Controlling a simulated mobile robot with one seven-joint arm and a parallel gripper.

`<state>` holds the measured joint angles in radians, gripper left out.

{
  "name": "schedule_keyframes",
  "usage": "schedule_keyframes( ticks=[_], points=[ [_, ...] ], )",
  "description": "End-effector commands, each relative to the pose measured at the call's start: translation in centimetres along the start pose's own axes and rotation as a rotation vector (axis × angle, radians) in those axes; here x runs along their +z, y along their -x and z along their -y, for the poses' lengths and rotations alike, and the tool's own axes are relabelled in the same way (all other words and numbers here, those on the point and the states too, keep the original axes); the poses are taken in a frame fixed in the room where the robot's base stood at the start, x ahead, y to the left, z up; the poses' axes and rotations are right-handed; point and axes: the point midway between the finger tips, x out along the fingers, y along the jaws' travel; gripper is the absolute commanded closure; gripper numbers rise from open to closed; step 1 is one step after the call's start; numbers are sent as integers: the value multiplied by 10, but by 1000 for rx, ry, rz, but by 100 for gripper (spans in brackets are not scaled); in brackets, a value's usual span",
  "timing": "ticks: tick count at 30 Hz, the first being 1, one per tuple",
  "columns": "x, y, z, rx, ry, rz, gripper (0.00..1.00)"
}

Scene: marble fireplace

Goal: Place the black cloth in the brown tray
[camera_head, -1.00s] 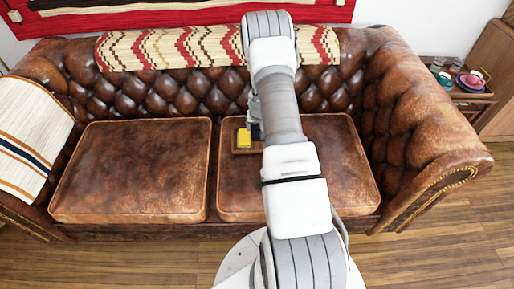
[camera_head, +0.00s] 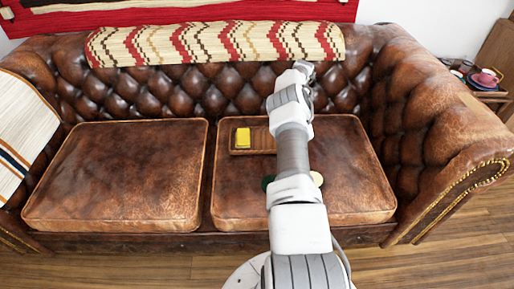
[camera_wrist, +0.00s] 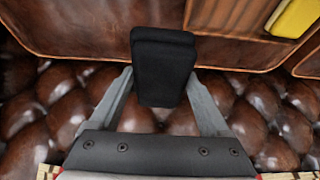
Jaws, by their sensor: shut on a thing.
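The black cloth (camera_wrist: 163,62) is a folded dark block held between the fingers of my gripper (camera_wrist: 160,82) in the wrist view. The gripper is shut on it, and the cloth is raised in front of the sofa back. The brown tray (camera_head: 264,140) lies on the right seat cushion in the head view, with a yellow item (camera_head: 243,138) in its left part. The tray also shows at the top right of the wrist view (camera_wrist: 232,14), apart from the cloth. My arm hides the gripper and cloth in the head view.
The brown leather sofa has a bare left seat cushion (camera_head: 120,175). A patterned throw (camera_head: 215,43) covers the backrest. A side table with cups (camera_head: 486,78) stands at right.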

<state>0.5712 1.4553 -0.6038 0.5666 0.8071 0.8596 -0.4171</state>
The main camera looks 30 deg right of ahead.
Motion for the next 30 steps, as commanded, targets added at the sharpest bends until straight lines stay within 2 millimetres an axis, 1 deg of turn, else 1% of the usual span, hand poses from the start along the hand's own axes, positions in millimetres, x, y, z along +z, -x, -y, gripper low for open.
schedule_keyframes(
  ticks=[1, 5, 11, 13, 19, 23, 24, 30],
  points=[
    [0, -5, 0, -2, 9, -2, 72],
    [0, -5, 3, -8, 19, -1, 72],
    [11, -9, 17, -11, 20, 1, 72],
    [18, -11, 21, -8, 19, 2, 72],
    [39, -21, 43, -8, 20, 1, 72],
    [57, -28, 60, -8, 20, 2, 72],
    [63, -32, 67, -9, 21, 1, 72],
    [86, -41, 89, -8, 21, 0, 72]
  ],
)
